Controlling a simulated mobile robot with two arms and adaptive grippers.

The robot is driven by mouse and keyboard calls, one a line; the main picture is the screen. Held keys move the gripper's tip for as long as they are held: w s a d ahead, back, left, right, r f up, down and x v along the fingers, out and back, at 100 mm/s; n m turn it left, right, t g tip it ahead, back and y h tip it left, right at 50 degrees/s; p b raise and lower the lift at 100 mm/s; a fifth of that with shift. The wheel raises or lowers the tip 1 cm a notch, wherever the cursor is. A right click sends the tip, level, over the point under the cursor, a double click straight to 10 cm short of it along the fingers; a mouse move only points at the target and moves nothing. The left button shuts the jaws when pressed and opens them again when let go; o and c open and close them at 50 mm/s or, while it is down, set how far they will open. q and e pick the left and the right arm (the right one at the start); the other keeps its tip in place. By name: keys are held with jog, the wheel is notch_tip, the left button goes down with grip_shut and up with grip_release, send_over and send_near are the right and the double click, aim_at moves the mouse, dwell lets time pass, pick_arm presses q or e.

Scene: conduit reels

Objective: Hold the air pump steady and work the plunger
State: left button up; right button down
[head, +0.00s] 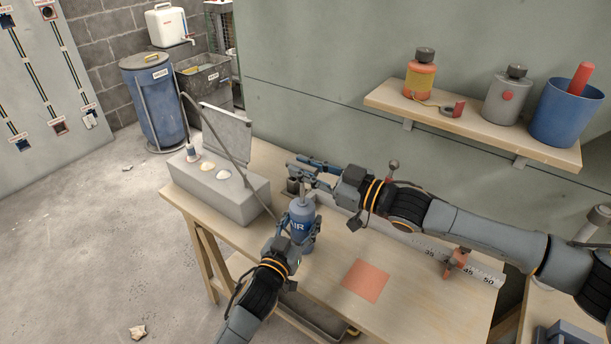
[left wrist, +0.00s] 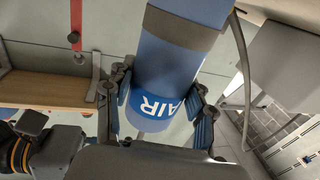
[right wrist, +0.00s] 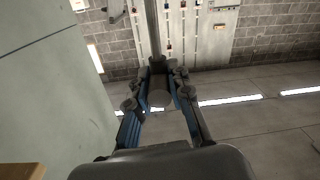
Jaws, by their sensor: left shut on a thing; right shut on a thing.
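The air pump (head: 301,214) is a blue cylinder with a white AIR label, standing upright on the wooden table. My left gripper (head: 300,236) is shut around its body; in the left wrist view the fingers lie on both sides of the pump (left wrist: 172,62) near the label. My right gripper (head: 306,176) is above the pump, shut on the plunger handle. In the right wrist view, a grey rounded part of the plunger handle (right wrist: 160,97) shows between the fingers. The gripper mostly hides the handle in the head view.
A grey box (head: 228,198) with an open lid and a dark hose stands left of the pump. An orange square (head: 365,281) and a ruler (head: 425,247) lie on the table (head: 320,285). A wall shelf (head: 480,128) with bottles and a blue cup is at the upper right.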

jog(key=c, duration=1.2)
grip_release()
jog(key=v, duration=1.2)
jog(key=shift+f, duration=0.1)
